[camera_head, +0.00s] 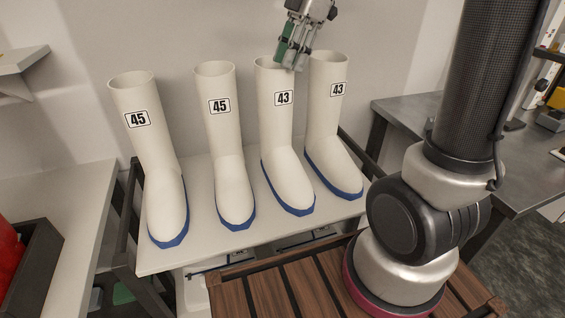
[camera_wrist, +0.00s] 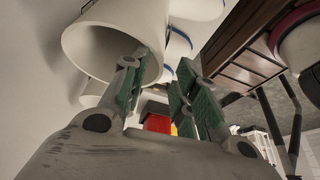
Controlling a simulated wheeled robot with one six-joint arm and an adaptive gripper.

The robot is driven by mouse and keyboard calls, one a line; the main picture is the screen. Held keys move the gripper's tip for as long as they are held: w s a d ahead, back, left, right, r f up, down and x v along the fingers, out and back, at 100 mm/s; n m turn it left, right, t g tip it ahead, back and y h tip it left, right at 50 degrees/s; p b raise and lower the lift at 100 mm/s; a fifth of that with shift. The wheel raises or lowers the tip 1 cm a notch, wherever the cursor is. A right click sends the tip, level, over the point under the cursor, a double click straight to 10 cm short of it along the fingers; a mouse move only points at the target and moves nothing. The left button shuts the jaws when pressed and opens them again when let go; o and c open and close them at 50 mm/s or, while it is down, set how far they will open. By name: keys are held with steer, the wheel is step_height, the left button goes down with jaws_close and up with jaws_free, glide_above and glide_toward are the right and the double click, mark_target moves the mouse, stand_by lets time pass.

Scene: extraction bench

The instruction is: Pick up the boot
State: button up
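Four white boots with blue soles stand upright in a row on a white shelf (camera_head: 160,262). The two left boots (camera_head: 150,150) (camera_head: 225,145) carry the label 45. The two right boots, a third boot (camera_head: 282,135) and a fourth boot (camera_head: 328,130), carry the label 43. My gripper (camera_head: 292,62) is at the top of the third boot, by the right side of its rim. In the wrist view my gripper (camera_wrist: 162,92) has its green-padded fingers apart, with nothing clearly between them. A boot's round opening (camera_wrist: 105,50) lies close beside the left finger. Whether they touch, I cannot tell.
A slatted wooden surface (camera_head: 290,290) lies in front of the shelf. A grey metal table (camera_head: 420,112) stands at the right. A white table (camera_head: 60,200) at the left bears a dark crate (camera_head: 40,262) with something red. A wall is close behind the boots.

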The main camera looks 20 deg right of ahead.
steer(key=x, duration=0.5)
steer(key=shift+f, duration=0.1)
jaws_close()
